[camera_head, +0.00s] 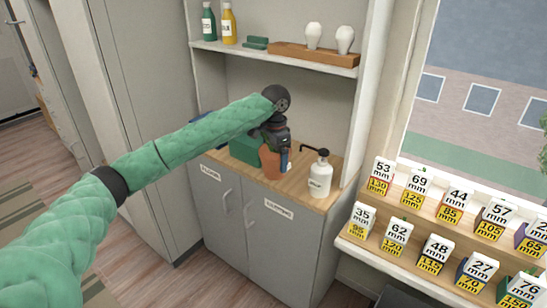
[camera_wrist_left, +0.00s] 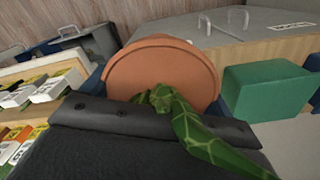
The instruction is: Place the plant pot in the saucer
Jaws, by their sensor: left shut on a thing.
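The terracotta plant pot (camera_head: 269,164) is at the counter under the shelf in the head view. I cannot tell whether its base touches the wood. My left gripper (camera_head: 274,147) reaches it from above and is shut on it. In the left wrist view the pot (camera_wrist_left: 165,65) fills the middle between the fingers, and a green patterned plant (camera_wrist_left: 190,125) shows in front of it. I cannot make out a saucer in either view. My right gripper is out of view.
A green box (camera_head: 245,148) stands just left of the pot. A white pump bottle (camera_head: 320,177) stands to the right on the wooden counter (camera_head: 300,190). A shelf (camera_head: 270,53) with bottles and bulbs is above. Tiered racks of numbered boxes (camera_head: 398,232) are at right.

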